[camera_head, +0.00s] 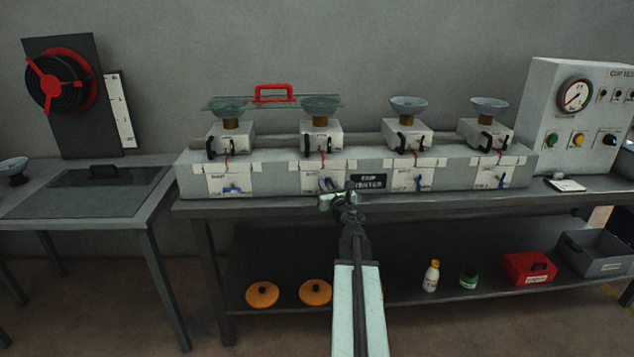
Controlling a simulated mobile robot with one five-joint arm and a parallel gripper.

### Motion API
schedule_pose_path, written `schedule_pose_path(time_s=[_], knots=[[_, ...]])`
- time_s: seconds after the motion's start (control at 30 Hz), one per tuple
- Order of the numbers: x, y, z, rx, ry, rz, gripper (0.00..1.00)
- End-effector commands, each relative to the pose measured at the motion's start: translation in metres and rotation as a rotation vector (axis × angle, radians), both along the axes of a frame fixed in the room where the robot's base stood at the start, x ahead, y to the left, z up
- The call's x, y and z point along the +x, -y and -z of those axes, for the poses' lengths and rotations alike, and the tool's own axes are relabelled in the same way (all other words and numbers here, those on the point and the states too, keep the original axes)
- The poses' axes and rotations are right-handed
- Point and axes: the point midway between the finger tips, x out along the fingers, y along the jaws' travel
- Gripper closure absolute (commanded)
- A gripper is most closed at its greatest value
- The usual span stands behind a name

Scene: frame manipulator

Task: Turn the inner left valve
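A grey cup tester bench unit (270,180) carries a row of several stations, each with a white panel and a small valve handle low on its front. The inner left valve (326,184) is on the second panel from the left. It looks small and dark bluish, and its angle is hard to make out. My gripper (334,196) is at the end of my arm, just in front of and slightly below this valve. Its fingers are too small and overlap the valve, so I cannot tell whether they touch it. The outer left blue valve (232,189) lies roughly level.
The inner right valve (419,184) and outer right valve (501,181) look more upright. A glass plate with a red handle (273,93) rests across the two left cups. A gauge box (570,120) stands right. The lower shelf holds orange discs (262,294), bottles and boxes.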

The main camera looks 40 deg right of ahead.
Motion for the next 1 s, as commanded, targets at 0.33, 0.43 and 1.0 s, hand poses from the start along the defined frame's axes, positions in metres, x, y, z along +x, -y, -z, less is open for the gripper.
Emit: schedule_pose_path(time_s=[0.33,0.43,1.0], knots=[[0.0029,0.0013,-0.0001,0.001,0.0,-0.002,0.95],[0.0034,0.001,-0.0001,0.001,0.0,-0.002,1.0],[0.0042,-0.0005,0.0027,0.14,0.12,-0.008,1.0]])
